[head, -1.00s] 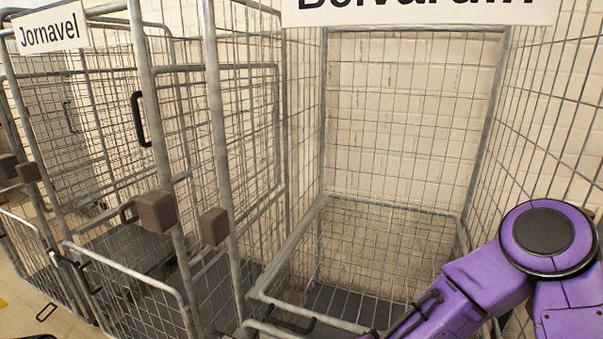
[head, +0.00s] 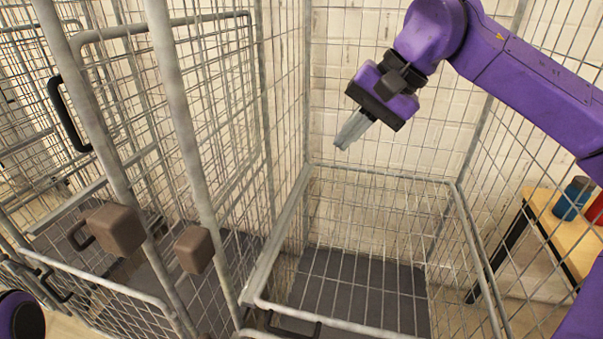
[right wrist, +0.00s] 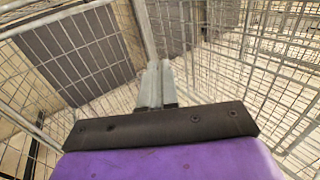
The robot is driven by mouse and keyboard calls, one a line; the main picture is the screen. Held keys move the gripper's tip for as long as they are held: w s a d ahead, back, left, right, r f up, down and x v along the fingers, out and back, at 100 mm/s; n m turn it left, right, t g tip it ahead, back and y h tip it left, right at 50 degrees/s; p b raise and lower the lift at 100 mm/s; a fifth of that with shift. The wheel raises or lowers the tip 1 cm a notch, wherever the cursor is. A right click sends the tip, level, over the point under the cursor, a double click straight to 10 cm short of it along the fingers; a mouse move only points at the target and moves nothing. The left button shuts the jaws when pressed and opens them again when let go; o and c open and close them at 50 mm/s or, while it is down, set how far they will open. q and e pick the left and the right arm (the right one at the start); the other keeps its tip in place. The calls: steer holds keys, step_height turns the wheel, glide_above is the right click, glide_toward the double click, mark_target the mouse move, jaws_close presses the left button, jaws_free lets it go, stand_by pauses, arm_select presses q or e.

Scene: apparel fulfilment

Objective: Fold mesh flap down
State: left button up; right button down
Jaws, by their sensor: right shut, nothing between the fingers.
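The wire mesh cage in front of me has a low mesh front panel, likely the flap, with its grey top rail (head: 340,327) near the bottom edge of the head view. A black handle (head: 292,326) is on it. The panel looks upright, but its lower part is cut off. My right gripper (head: 347,137) is shut and empty, pointing down and left above the cage's low rails, apart from the panel. Its closed fingers also show in the right wrist view (right wrist: 155,84). My left gripper is out of view; only a bit of my left arm shows.
The cage has a dark floor (head: 360,285) that looks empty. Tall posts with brown blocks (head: 194,249) and neighbouring mesh cages stand at left. A wooden table (head: 560,232) with a blue cup (head: 572,200) stands at right behind the mesh.

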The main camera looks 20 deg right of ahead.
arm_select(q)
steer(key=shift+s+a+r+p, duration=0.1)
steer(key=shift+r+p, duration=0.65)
arm_select(e)
steer(key=a+x, duration=0.1)
steer(key=x, duration=1.2)
steer(key=shift+r, duration=0.25)
steer(key=shift+d, duration=0.1)
